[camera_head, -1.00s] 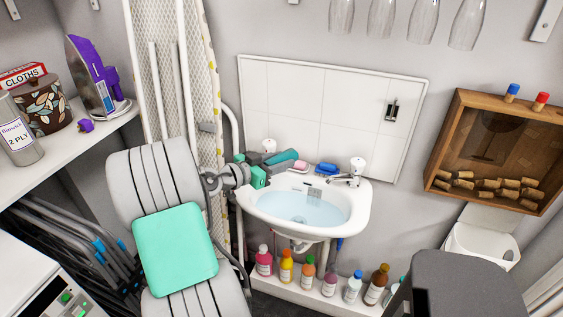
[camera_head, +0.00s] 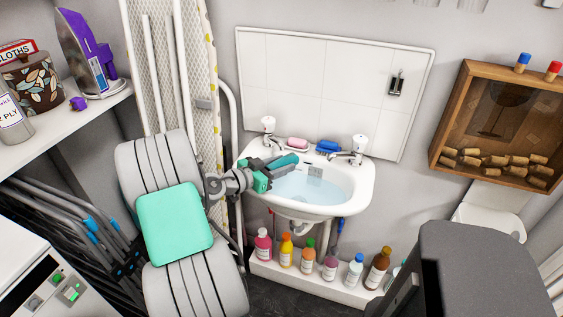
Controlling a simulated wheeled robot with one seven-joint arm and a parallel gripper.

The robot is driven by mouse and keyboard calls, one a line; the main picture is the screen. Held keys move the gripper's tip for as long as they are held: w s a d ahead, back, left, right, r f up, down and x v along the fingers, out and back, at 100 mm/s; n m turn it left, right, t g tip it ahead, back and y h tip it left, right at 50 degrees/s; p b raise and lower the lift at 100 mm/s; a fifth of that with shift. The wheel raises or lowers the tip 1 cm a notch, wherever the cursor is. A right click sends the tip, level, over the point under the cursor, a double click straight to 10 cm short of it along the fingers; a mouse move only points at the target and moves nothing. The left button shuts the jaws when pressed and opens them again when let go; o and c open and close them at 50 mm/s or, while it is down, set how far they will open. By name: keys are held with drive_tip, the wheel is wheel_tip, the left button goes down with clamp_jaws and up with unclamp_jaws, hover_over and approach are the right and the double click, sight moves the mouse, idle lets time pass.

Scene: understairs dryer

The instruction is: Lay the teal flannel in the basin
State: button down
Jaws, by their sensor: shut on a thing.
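My gripper (camera_head: 276,170) reaches in from the left over the left rim of the white basin (camera_head: 352,203). It is shut on the teal flannel (camera_head: 285,160), a small dark teal bundle at the gripper's far end. The flannel shows above the back left part of the basin. Whether it touches the rim or the water is hard to tell. The basin holds pale blue water (camera_head: 318,191). My gripper and wrist hide part of the basin's left side.
Two taps stand on the basin's back rim, left (camera_head: 269,128) and right (camera_head: 359,149). Between them lie pink soap (camera_head: 297,143) and a blue brush (camera_head: 328,147). Several bottles (camera_head: 331,266) stand on a ledge below. An ironing board (camera_head: 168,60) leans at left.

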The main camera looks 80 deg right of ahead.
drive_tip(key=c, duration=0.8)
unclamp_jaws()
drive_tip(key=shift+c, duration=0.2)
drive_tip(key=v, duration=0.7)
drive_tip(key=shift+w+a, duration=0.25)
drive_tip(key=shift+a, duration=0.05)
